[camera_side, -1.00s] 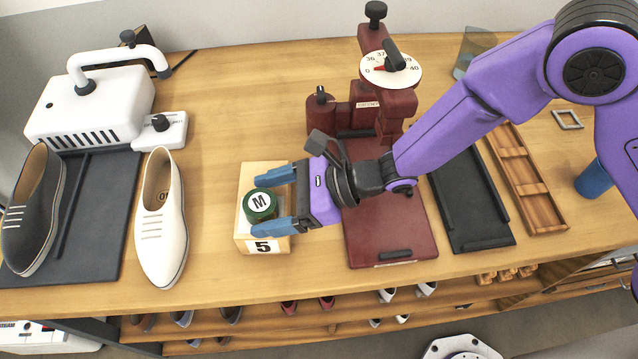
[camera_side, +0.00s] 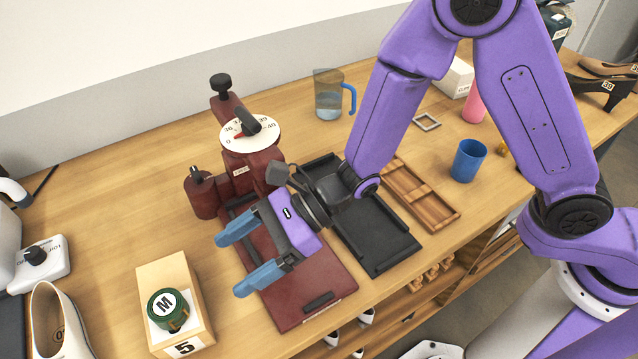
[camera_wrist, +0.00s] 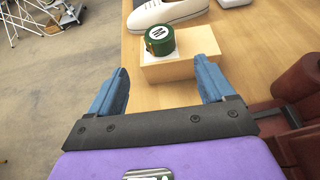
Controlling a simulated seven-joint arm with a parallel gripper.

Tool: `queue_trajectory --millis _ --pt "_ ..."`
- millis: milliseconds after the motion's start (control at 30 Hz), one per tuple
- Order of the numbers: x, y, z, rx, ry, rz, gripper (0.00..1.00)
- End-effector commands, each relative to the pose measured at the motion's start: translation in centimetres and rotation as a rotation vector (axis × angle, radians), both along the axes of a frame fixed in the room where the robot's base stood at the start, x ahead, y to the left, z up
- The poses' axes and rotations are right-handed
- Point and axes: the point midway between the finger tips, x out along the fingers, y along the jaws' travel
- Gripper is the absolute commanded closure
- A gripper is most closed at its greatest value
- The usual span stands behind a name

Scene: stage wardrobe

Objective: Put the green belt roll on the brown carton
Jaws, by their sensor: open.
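The green belt roll (camera_side: 180,317), a squat round roll with a white top marked M, sits upright on the tan-brown carton (camera_side: 157,272), which has a 5 label on its front. In the wrist view the roll (camera_wrist: 159,41) rests on the carton (camera_wrist: 178,69) beyond my fingertips. My gripper (camera_side: 229,265) is open and empty. Its blue fingers are apart from the roll and carton, to their right, over the maroon machine's base plate. In the wrist view, my gripper (camera_wrist: 162,72) has nothing between its fingers.
The maroon machine (camera_side: 251,165) with a dial stands behind my gripper. A black tray (camera_side: 374,235), a wooden tray (camera_side: 440,206), a blue cup (camera_side: 467,161) and a jug (camera_side: 328,95) are to the right. A white shoe (camera_side: 56,326) is left of the carton.

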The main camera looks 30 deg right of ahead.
Motion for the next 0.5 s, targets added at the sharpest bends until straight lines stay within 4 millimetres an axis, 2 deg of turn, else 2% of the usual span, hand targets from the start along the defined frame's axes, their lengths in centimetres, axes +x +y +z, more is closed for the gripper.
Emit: queue_trajectory --millis 267,367,500 --pt "-0.8 -0.3 0.8 0.003 -0.030 0.073 0.18" --pt "-2.5 -1.0 2.1 0.005 -0.086 0.203 0.18" --pt "-5.9 -3.5 4.0 0.002 -0.203 0.459 0.18"
